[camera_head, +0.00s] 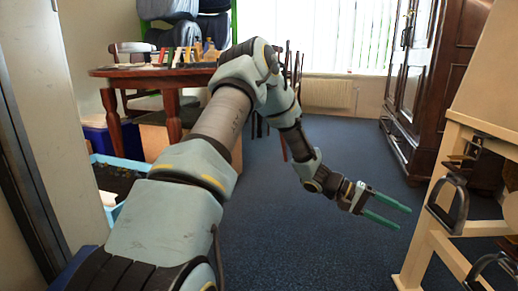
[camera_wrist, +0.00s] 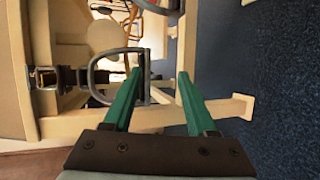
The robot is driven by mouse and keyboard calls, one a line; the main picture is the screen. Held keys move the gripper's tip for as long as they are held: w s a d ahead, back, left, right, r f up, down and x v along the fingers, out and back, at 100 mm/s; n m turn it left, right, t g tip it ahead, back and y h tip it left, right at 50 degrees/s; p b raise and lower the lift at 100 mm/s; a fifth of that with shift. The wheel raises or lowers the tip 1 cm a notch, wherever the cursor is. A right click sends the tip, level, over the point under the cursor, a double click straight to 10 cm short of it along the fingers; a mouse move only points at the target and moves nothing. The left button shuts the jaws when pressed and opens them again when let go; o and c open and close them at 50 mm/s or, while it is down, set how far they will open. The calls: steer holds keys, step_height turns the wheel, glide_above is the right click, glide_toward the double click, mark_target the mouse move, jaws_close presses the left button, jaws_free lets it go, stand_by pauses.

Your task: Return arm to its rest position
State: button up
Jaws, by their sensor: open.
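My gripper (camera_head: 390,210) has green fingers and is held out over the blue carpet in the head view, pointing right toward a pale wooden stand (camera_head: 453,132). In the wrist view its two fingers (camera_wrist: 160,88) are spread apart with nothing between them. Dark metal stirrups (camera_head: 448,204) hang at the stand, to the right of my fingertips and apart from them. One stirrup (camera_wrist: 103,66) shows beyond the left finger in the wrist view, partly hidden by it.
A dark wooden table (camera_head: 140,73) with small items stands at the back left. A blue crate (camera_head: 102,180) is on the floor at left. A dark cabinet (camera_head: 432,70) stands at the back right. The blue carpet (camera_head: 300,245) is clear in the middle.

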steer(key=s+a+r+n+t+y+p, duration=0.1)
steer(key=a+r+t+y+p, duration=0.25)
steer(key=a, duration=1.15)
steer(key=s+a+r+n+t+y+p, duration=0.15)
steer(key=a+r+y, duration=0.4)
steer(key=a, duration=0.95)
steer(key=a+r+n+t+y+p, duration=0.2)
steer(key=a+r+t+y, duration=0.25)
steer(key=a, duration=0.95)
steer(key=w+p+v, duration=0.3)
steer(key=p+v, duration=1.5)
steer(key=p, duration=0.1)
steer(key=w+a+r+p+v, duration=0.1)
steer(key=w+p+v, duration=0.3)
steer(key=p+v, duration=1.4)
steer(key=shift+a+r+g+h+p, duration=0.35)
steer(key=shift+r+p, duration=0.1)
steer(key=shift+r, duration=0.25)
